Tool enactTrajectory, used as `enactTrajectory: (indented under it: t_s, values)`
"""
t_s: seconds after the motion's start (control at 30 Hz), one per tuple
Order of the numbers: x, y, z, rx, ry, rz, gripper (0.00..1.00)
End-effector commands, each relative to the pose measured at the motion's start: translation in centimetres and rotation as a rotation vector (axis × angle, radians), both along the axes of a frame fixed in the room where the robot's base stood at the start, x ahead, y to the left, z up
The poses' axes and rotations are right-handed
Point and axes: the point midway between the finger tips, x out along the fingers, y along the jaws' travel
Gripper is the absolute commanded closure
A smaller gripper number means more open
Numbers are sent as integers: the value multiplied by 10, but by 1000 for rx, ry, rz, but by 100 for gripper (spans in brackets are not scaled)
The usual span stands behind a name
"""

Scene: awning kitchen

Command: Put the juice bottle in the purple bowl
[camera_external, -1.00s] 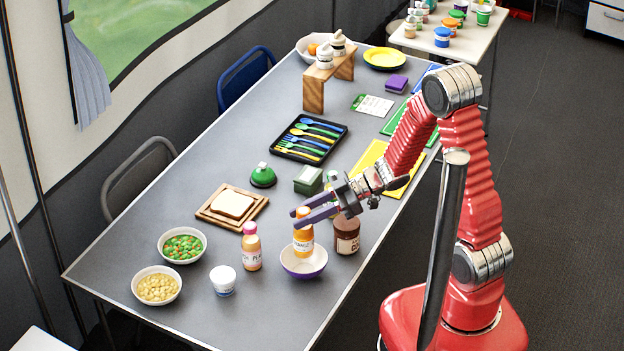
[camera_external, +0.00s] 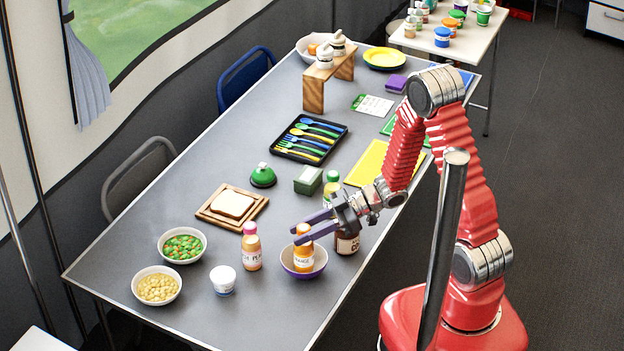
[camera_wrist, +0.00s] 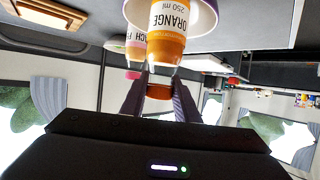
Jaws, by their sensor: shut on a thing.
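The juice bottle (camera_external: 303,260) is orange with a white label. It stands about upright with its lower part inside the purple bowl (camera_external: 318,266), which is white inside and purple outside. The bowl's near wall hides the bottle's base, so I cannot tell whether it touches the bottom. My gripper (camera_external: 298,232) is shut on the upper part of the bottle, reaching in from the right. In the wrist view the bottle (camera_wrist: 167,35) shows its orange label between my fingers (camera_wrist: 158,82), with the bowl (camera_wrist: 207,18) around its lower end.
A brown jar (camera_external: 346,243) stands close right of the bowl, beneath my wrist. A pink-capped bottle (camera_external: 251,250) and a white cup (camera_external: 223,280) stand to the left. A green-capped bottle (camera_external: 331,187) stands behind. The table is clear at front right of the cup.

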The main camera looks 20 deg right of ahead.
Motion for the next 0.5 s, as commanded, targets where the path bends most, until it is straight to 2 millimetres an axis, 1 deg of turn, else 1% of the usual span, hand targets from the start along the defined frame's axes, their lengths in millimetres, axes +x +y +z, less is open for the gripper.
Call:
enactTrajectory:
  t_s: [0.03,0.13,0.5]
  values:
    - [0,0,-4,1,1,0,100]
    - [0,0,-8,1,0,0,100]
    - [0,0,-10,1,-1,0,100]
